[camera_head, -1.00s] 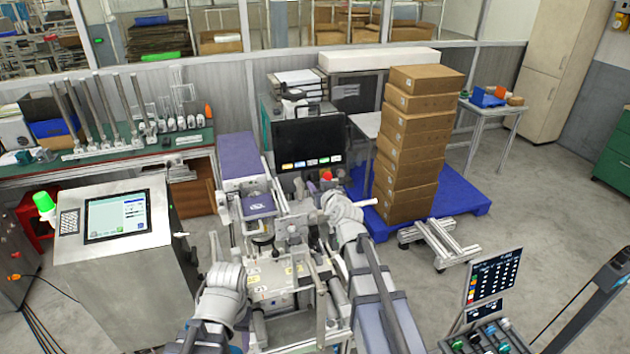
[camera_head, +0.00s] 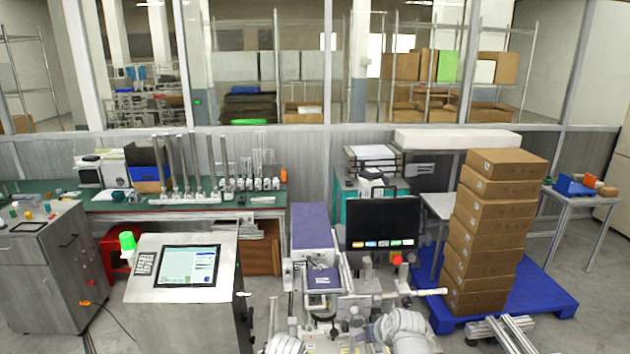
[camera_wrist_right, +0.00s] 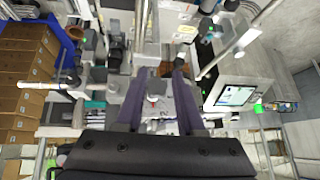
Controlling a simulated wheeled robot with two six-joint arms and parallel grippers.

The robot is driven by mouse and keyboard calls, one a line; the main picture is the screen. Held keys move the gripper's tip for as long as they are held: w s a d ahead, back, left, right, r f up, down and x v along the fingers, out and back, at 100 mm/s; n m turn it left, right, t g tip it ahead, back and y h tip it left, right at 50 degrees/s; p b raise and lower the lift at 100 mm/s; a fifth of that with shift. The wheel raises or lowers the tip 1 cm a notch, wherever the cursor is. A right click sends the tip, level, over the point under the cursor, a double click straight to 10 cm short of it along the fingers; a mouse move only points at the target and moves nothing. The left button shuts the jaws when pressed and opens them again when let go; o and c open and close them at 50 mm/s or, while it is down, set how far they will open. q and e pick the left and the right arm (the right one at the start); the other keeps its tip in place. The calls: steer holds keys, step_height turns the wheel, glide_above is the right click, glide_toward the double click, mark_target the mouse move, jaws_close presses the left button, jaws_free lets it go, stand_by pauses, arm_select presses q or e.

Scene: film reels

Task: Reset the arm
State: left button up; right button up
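In the right wrist view my right gripper (camera_wrist_right: 161,72) has its two dark purple fingers apart, with a gap between them and nothing seen held. The machine shows beyond the fingers in that view. In the head view only rounded pale links of my arms show at the bottom edge, in front of the machine (camera_head: 322,282). Neither gripper can be made out there, and my left gripper is out of view. No film reel can be clearly made out.
A steel control cabinet (camera_head: 185,318) stands left of the machine. A tall stack of cardboard boxes (camera_head: 490,235) stands on a blue pallet (camera_head: 545,288) at right. A green-topped bench (camera_head: 110,206) is behind at left. A black monitor (camera_head: 382,222) rises over the machine.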

steer(key=s+f+m+g+h, duration=0.1)
steer(key=s+f+g, duration=0.15)
steer(key=s, duration=0.35)
steer(key=s+f+g+h, duration=0.1)
steer(key=s+f+g, duration=0.15)
steer(key=s, duration=0.35)
steer(key=s+a+f+n+g+b, duration=0.1)
steer(key=s+a+f+b, duration=0.2)
steer(key=a+f+b, duration=0.2)
steer(key=s+a+f+n+g+h+b, duration=0.1)
steer(key=a+f+b, duration=0.4)
steer(key=f+b, duration=0.5)
steer(key=shift+s+f+n+b, duration=0.4)
steer(key=shift+s+n+b, duration=0.3)
steer(key=shift+s, duration=0.5)
